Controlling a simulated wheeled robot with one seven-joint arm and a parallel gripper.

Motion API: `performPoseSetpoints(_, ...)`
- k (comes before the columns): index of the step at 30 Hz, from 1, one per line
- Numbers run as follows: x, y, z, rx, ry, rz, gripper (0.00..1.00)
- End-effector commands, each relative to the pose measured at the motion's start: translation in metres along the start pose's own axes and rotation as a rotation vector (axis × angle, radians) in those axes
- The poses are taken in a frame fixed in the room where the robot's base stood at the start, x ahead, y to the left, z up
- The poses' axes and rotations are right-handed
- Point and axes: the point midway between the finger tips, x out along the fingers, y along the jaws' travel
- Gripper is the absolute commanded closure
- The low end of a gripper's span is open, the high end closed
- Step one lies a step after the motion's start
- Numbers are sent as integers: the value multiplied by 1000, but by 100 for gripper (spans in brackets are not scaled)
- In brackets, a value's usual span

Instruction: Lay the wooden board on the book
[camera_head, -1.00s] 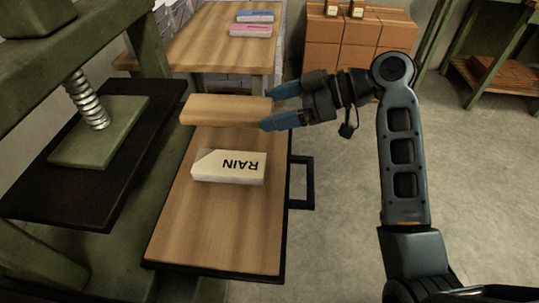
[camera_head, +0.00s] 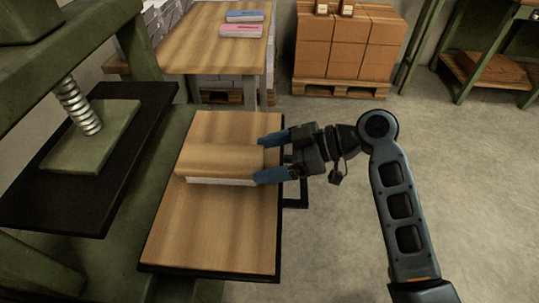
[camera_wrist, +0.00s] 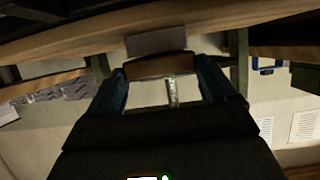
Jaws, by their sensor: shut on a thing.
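The wooden board (camera_head: 218,159) is level, straight over the book in the head view. It hides the book's cover. Only the pale front edge of the book (camera_head: 222,181) shows below the board; I cannot tell whether the two touch. The book lies on the wooden top of the press's side table (camera_head: 210,231). My gripper (camera_head: 263,158) reaches in from the right with its blue fingers shut on the board's right end. In the wrist view the board's end (camera_wrist: 160,66) sits between the two fingers.
The green press with its screw (camera_head: 78,106) and dark plate (camera_head: 60,194) stands close on the left. A black handle (camera_head: 297,194) sticks out at the table's right. Behind is another table with blue (camera_head: 245,16) and pink (camera_head: 241,31) books. Boxes (camera_head: 346,48) stand behind right.

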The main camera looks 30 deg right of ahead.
Motion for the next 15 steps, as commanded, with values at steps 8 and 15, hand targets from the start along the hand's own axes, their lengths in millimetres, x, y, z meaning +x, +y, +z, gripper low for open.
performPoseSetpoints(8, 1, 0, 2, 0, 0, 0, 9)
performPoseSetpoints(15, 1, 0, 2, 0, 0, 0, 0)
